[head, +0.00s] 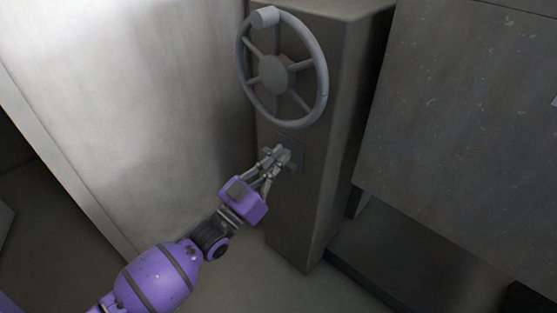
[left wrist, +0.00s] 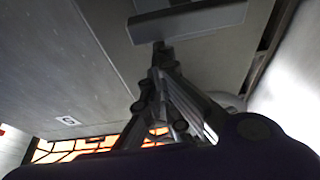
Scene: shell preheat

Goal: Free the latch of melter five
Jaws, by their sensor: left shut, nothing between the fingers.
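A grey latch (head: 296,158) sits on a small plate on the front of a tall grey pillar (head: 295,220), below a spoked handwheel (head: 273,75). My left gripper (head: 280,152) is at the latch, its fingers shut with nothing between them, and it partly hides the latch. In the left wrist view the fingertips (left wrist: 160,50) come together just below a grey bar-shaped handle (left wrist: 188,20). I cannot tell whether they touch it. My right gripper is out of view.
A pale wall or panel (head: 130,100) stands left of the pillar. A large grey cabinet (head: 470,120) stands to its right, with a dark gap beneath. The left wrist view shows a glowing orange grid (left wrist: 75,148) at the lower left. Open floor lies before the pillar.

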